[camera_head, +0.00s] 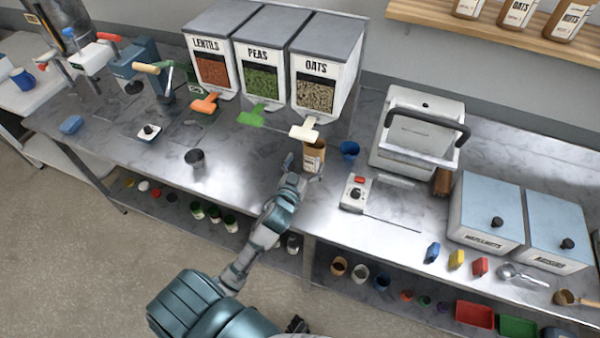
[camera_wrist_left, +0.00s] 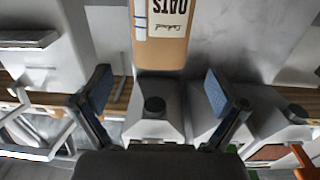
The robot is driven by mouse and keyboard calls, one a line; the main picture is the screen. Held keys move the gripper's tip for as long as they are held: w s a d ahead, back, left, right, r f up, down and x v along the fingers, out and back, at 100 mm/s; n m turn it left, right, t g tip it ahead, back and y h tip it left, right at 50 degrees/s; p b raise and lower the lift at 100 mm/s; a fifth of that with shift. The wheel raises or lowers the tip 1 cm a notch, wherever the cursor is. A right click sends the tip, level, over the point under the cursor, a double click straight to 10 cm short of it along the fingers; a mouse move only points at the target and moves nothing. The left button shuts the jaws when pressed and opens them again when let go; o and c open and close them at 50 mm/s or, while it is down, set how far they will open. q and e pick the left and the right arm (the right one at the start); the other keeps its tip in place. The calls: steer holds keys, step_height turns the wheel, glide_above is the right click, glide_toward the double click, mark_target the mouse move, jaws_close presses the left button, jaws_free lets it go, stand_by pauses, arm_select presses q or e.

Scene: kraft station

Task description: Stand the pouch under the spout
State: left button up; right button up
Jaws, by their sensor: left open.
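The brown pouch (camera_head: 314,157) with a white label stands upright on the steel counter, just below the pale spout (camera_head: 304,131) of the OATS dispenser (camera_head: 322,73). My left gripper (camera_head: 303,171) is open at the near side of the pouch. In the left wrist view the pouch (camera_wrist_left: 161,52) shows inverted, its OATS label partly cut off by the top edge. There it lies ahead of the open blue-padded fingers (camera_wrist_left: 157,92), with clear gaps on both sides. The head view shows the fingertips close to the pouch; I cannot tell whether they touch it.
A blue cup (camera_head: 349,149) stands just right of the pouch. A scale-like device (camera_head: 355,193) and a white sealer-like machine (camera_head: 418,130) are further right. A dark cup (camera_head: 195,158) stands left. The orange (camera_head: 204,103) and green (camera_head: 251,116) spouts are left of the pale one.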

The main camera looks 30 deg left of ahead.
arm_select(q)
steer(key=v, duration=0.5)
steer(key=shift+s+d+r, duration=0.1)
steer(key=shift+d, duration=0.2)
arm_select(e)
steer(key=shift+w+d, duration=0.2)
steer(key=shift+w, duration=0.2)
arm_select(q)
steer(key=shift+a, duration=0.3)
arm_select(e)
steer(key=shift+a, duration=0.15)
arm_select(q)
steer(key=shift+d, duration=0.1)
